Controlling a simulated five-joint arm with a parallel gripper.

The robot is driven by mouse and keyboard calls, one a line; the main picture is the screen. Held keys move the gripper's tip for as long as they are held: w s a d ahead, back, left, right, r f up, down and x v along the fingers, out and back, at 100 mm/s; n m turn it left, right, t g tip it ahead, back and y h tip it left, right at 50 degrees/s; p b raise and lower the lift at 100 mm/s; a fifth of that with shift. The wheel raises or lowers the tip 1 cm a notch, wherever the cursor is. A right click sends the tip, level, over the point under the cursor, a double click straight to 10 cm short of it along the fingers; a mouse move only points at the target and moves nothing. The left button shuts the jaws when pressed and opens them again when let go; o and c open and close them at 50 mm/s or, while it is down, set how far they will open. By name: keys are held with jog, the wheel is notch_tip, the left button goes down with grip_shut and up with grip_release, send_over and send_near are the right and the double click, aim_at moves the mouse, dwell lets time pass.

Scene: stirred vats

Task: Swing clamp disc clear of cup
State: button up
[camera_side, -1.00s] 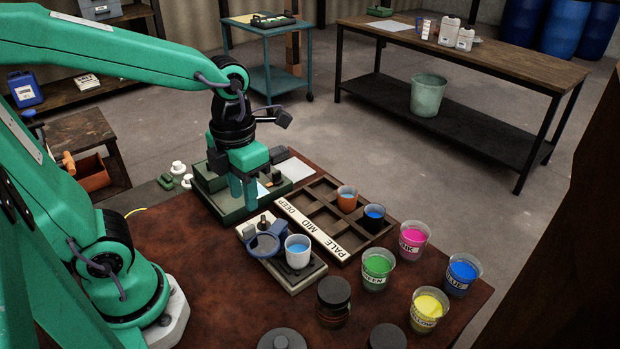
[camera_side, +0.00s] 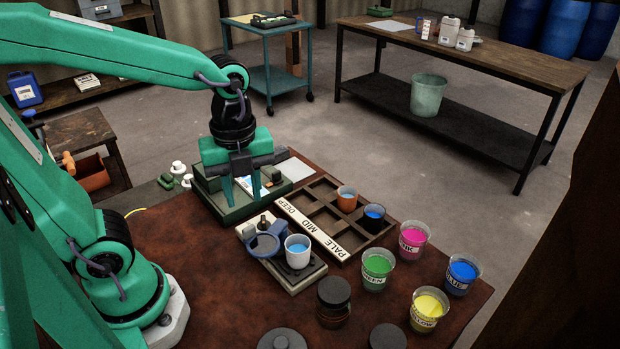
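The clamp disc (camera_side: 265,245), a dark blue round piece, sits on the left part of a small grey stand (camera_side: 296,284). The white cup (camera_side: 297,256) with light blue liquid is on the right part of the same stand. The disc lies beside the cup, to its left, and the cup's mouth looks uncovered; I cannot tell whether their edges touch. My gripper (camera_side: 242,197) points down behind and left of the stand, above a green box-like device (camera_side: 238,212). Its two green fingers are apart, and nothing shows held between them.
Green (camera_side: 376,272), pink (camera_side: 413,243), blue (camera_side: 460,276) and yellow (camera_side: 427,312) paint cups stand right. A dark jar (camera_side: 333,305) stands in front.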

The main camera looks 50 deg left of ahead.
aim_at(249, 227)
jog(key=n, duration=0.5)
jog(key=shift+n, duration=0.3)
jog(key=n, duration=1.1)
jog(key=shift+r, duration=0.1)
jog(key=n, duration=0.6)
jog(key=shift+f, duration=3.9)
jog(key=shift+c, duration=0.2)
grip_shut()
